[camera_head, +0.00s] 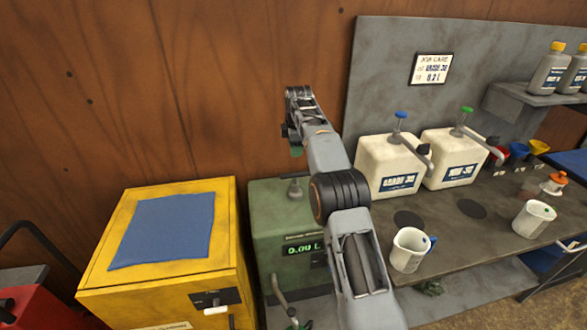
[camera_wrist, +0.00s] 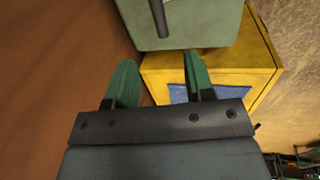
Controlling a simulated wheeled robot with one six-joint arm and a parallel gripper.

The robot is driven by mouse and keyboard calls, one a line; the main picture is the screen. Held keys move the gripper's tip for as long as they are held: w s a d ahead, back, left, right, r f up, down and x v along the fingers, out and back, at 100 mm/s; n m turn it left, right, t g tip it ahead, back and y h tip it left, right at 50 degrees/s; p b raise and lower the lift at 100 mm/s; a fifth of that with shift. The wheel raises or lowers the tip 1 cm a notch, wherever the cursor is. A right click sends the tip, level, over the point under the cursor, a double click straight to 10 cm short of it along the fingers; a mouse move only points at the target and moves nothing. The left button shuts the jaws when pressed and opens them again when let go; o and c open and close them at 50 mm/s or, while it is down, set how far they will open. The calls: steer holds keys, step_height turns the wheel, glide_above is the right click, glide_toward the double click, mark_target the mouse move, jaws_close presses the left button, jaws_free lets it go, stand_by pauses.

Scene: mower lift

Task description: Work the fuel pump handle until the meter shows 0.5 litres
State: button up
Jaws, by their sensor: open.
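The green fuel pump cabinet (camera_head: 268,215) stands between the yellow cabinet and the bench. Its meter (camera_head: 303,249) appears to read 0.00 L. A grey bar on a short post (camera_head: 295,181) stands on its top. A curved grey lever or spout (camera_head: 280,291) is at its front; I cannot tell which part is the pump handle. My gripper (camera_head: 296,152) is open above the pump top, apart from the post. In the wrist view its green fingers (camera_wrist: 160,76) are spread with nothing between them. The green pump (camera_wrist: 205,25) and a dark rod (camera_wrist: 160,18) lie beyond them.
A yellow cabinet (camera_head: 218,240) with a blue cloth (camera_head: 162,228) is at left. A wooden wall (camera_head: 200,80) is behind.

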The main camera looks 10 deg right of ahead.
mark_target(293, 174)
steer(key=w+f, duration=0.1)
steer(key=f, duration=0.3)
steer(key=w+f, duration=0.1)
steer(key=f, duration=0.4)
steer(key=w+f+p, duration=0.1)
steer(key=f, duration=0.4)
steer(key=shift+w, duration=0.1)
jaws_close()
